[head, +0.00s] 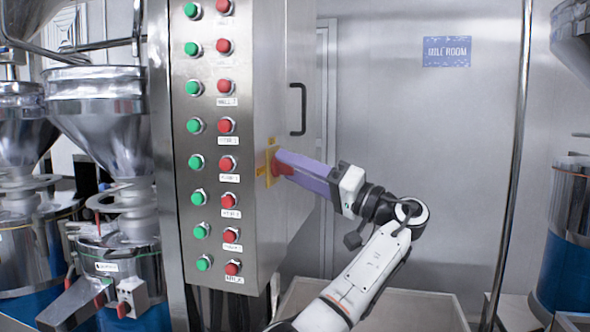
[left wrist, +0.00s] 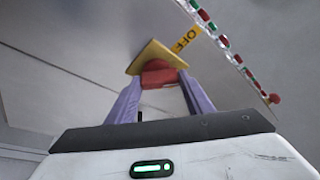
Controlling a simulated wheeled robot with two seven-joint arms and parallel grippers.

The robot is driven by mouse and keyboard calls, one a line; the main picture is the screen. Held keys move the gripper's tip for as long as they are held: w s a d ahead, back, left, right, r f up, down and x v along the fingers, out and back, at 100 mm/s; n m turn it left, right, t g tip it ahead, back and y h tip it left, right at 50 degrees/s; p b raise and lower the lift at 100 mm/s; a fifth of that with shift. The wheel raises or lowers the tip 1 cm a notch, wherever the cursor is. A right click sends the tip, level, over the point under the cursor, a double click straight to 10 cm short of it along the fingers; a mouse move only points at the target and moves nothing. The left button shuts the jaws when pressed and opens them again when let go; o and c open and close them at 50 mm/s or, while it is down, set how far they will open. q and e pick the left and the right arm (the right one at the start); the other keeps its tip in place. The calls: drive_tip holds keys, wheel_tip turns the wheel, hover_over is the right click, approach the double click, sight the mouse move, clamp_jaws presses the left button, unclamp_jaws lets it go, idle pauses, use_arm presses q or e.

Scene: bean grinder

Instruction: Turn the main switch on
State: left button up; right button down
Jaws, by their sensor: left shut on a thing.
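The main switch is a red handle (head: 279,171) on a yellow plate (head: 270,163), on the right side face of the steel control cabinet (head: 275,60). In the left wrist view the red handle (left wrist: 158,72) lies between the purple fingers, in front of the yellow plate (left wrist: 150,53). A yellow "OFF" label (left wrist: 185,40) shows beside the plate. My left gripper (head: 285,164) is shut on the red handle, and its fingers reach to the plate. I cannot tell the handle's exact angle, as the fingers partly cover it. My right gripper is not in view.
Green and red buttons (head: 226,125) run down the cabinet's front. A black door handle (head: 298,109) sticks out above my gripper. A vertical steel pole (head: 515,170) stands at the right, with steel hoppers (head: 97,95) at the left. A pale bin (head: 415,308) is below.

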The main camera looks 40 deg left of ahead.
use_arm(q)
drive_tip(key=m, duration=0.1)
drive_tip(key=m+t+p, duration=0.1)
drive_tip(key=m, duration=0.1)
drive_tip(key=shift+r+t+h, duration=0.2)
drive_tip(key=shift+t+h, duration=0.1)
drive_tip(key=m+p, duration=0.1)
drive_tip(key=m, duration=0.1)
drive_tip(key=m+t+h+p, duration=0.1)
drive_tip(key=m, duration=0.2)
drive_tip(key=shift+r+m+h, duration=0.15)
drive_tip(key=shift+m+h, duration=0.15)
drive_tip(key=shift+m+t+h, duration=0.3)
drive_tip(key=shift+m+t, duration=0.1)
drive_tip(key=shift+m, duration=0.6)
drive_tip(key=o, duration=1)
drive_tip(key=shift+o, duration=0.3)
drive_tip(key=shift+d, duration=0.1)
